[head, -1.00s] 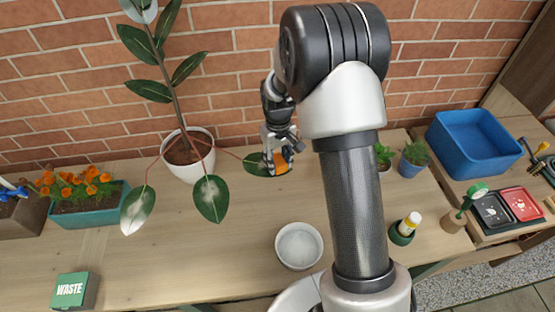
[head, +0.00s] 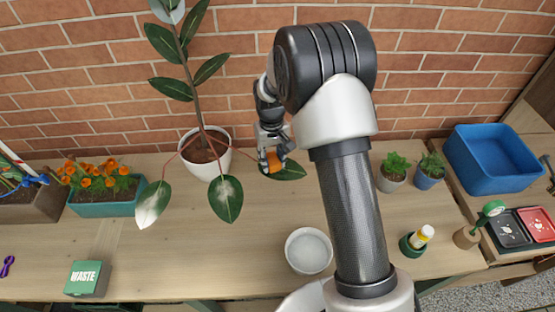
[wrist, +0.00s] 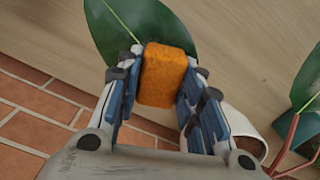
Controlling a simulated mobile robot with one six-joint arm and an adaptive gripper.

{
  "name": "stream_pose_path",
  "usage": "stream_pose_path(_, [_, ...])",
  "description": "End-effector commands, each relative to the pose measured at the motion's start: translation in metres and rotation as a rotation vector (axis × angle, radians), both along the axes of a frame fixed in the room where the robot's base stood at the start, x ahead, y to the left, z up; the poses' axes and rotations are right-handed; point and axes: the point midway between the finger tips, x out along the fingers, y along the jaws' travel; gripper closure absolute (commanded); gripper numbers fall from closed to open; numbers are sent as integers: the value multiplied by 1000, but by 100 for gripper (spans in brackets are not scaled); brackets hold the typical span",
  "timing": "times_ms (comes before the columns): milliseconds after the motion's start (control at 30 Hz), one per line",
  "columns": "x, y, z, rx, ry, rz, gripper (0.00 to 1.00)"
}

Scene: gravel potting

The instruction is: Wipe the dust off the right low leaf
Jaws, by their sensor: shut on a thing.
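My gripper (head: 273,166) is shut on an orange sponge (wrist: 163,76), which also shows in the head view (head: 276,161). The sponge is over the right low leaf (head: 292,171). In the wrist view it covers part of this leaf (wrist: 118,30), so I cannot tell whether they touch. The visible part of the leaf is dark green with a pale midrib, and I see no clear dust on it. The plant stands in a white pot (head: 214,163). The middle low leaf (head: 226,200) and the left low leaf (head: 152,204) carry whitish dust.
The brick wall (head: 100,110) is close behind the plant. A white bowl (head: 309,250), a green waste box (head: 88,278) and an orange-flowered planter (head: 105,207) stand on the bench. Small potted plants (head: 394,172) and a blue tub (head: 493,160) are right.

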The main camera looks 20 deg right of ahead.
Motion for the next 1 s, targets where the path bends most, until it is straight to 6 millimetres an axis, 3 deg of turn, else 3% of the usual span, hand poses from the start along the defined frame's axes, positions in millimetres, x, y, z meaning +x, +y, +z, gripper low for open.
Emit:
stream_pose_path(267, [0,0,2,0,0,0,85])
stream_pose_path(800, [0,0,54,0,-1,0,85])
stream_pose_path(1000, [0,0,61,0,0,0,85])
